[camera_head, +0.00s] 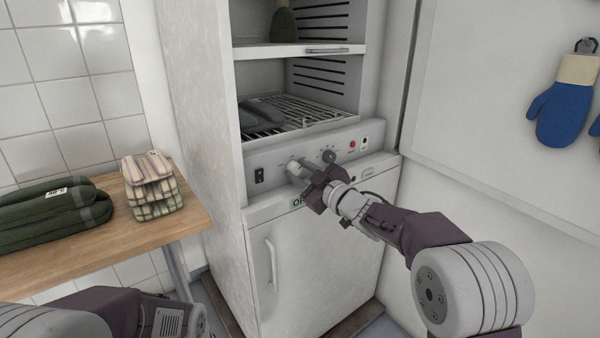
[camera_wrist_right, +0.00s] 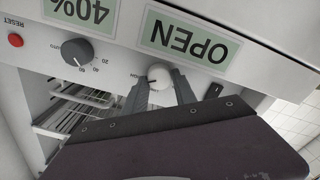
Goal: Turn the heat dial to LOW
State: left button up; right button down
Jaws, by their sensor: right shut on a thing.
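On the cabinet's control panel (camera_head: 270,158), a white dial (camera_wrist_right: 159,76) sits between the two fingers of my right gripper (camera_wrist_right: 158,92). The fingers are shut on its sides. Small print surrounds this dial, but it is too small to read surely, so its setting cannot be told. In the head view my right gripper (camera_head: 305,175) reaches the panel from the right and largely hides the white dial. A dark grey dial (camera_head: 328,156) stands to its right, and it also shows in the right wrist view (camera_wrist_right: 77,52), apart from the fingers. My left gripper is out of view.
A red reset button (camera_head: 352,144) and a black rocker switch (camera_head: 259,175) are on the same panel. Below are an OPEN label (camera_head: 298,203) and a door handle (camera_head: 271,262). A wooden table (camera_head: 80,262) with folded cloths (camera_head: 152,186) stands at left.

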jog(key=n, duration=0.2)
jog(key=n+b, duration=0.1)
jog(key=n, duration=0.1)
jog(key=n+b, duration=0.1)
jog(key=shift+a+f+n, duration=0.1)
jog(key=shift+f+n, duration=0.15)
jog(key=shift+n, duration=0.15)
jog(key=n+b, duration=0.3)
jog(key=n, duration=0.2)
jog(key=shift+n, duration=0.3)
dwell(0.3)
jog(key=c, duration=1)
grip_release()
jog(key=shift+s, duration=0.1)
